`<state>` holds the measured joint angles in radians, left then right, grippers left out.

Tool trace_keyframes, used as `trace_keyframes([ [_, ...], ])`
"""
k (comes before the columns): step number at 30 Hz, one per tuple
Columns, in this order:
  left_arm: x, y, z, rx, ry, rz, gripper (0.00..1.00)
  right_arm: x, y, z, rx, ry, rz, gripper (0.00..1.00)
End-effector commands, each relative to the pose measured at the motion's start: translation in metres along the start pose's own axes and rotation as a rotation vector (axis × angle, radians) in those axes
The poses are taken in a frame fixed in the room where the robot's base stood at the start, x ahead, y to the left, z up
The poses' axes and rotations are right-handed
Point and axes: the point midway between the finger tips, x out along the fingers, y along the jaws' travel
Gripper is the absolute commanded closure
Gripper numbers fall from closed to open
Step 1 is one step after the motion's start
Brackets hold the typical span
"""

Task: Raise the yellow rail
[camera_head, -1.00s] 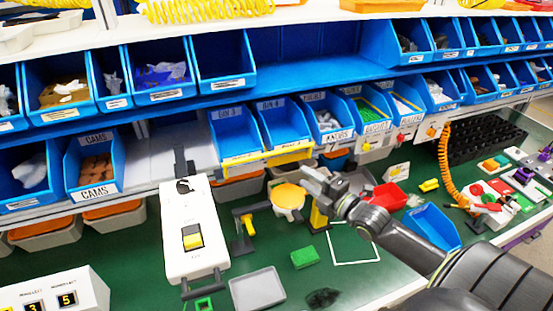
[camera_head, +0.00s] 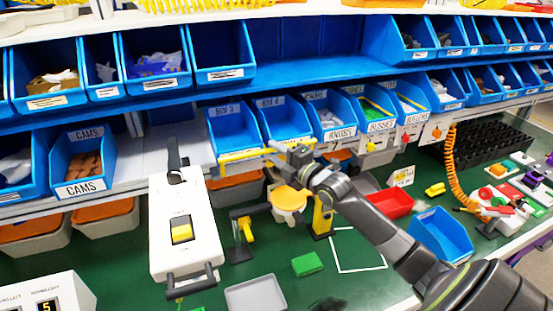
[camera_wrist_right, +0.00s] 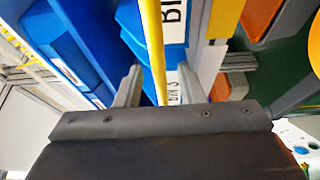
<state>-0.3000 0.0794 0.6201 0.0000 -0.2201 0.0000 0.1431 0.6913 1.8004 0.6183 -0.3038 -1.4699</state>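The yellow rail (camera_head: 240,155) is a thin bar along the front of the blue bins labelled BIN 3 (camera_head: 231,126) and BIN 4 (camera_head: 284,118). In the wrist view the rail (camera_wrist_right: 151,35) runs up the picture between the two grey fingers. My right gripper (camera_head: 276,153) is at the right half of the rail, in front of BIN 4. Its fingers stand apart in the wrist view (camera_wrist_right: 172,82), one on each side of the rail. I cannot tell whether they touch it. My left gripper is not in view.
A white switch box (camera_head: 184,228) stands left of the rail on the green bench. A round yellow-topped stand (camera_head: 290,199), a red bin (camera_head: 393,204) and a blue bin (camera_head: 440,235) are near my right arm. Grey bins (camera_head: 236,192) sit below the rail.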

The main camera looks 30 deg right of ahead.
Motion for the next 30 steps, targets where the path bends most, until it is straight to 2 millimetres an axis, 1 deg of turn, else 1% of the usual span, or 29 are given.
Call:
trace_keyframes([
  [9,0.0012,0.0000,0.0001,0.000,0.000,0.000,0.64,0.0027,0.0001,-0.0001,0.000,0.000,-0.001,0.65],
  [10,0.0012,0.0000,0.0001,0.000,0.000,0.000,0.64,0.0027,0.0001,-0.0001,0.000,0.000,-0.001,0.66],
  [15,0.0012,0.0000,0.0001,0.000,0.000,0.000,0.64,0.0026,0.0000,-0.0002,0.000,0.000,-0.001,0.88],
  [18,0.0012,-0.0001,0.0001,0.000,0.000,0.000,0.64,0.0025,0.0000,-0.0002,0.000,0.000,-0.001,1.00],
  [25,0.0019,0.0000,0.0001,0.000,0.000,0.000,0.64,0.0040,0.0010,0.0002,0.007,0.002,-0.019,1.00],
  [30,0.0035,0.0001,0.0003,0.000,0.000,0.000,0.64,0.0086,0.0034,0.0020,0.040,0.002,-0.100,1.00],
])
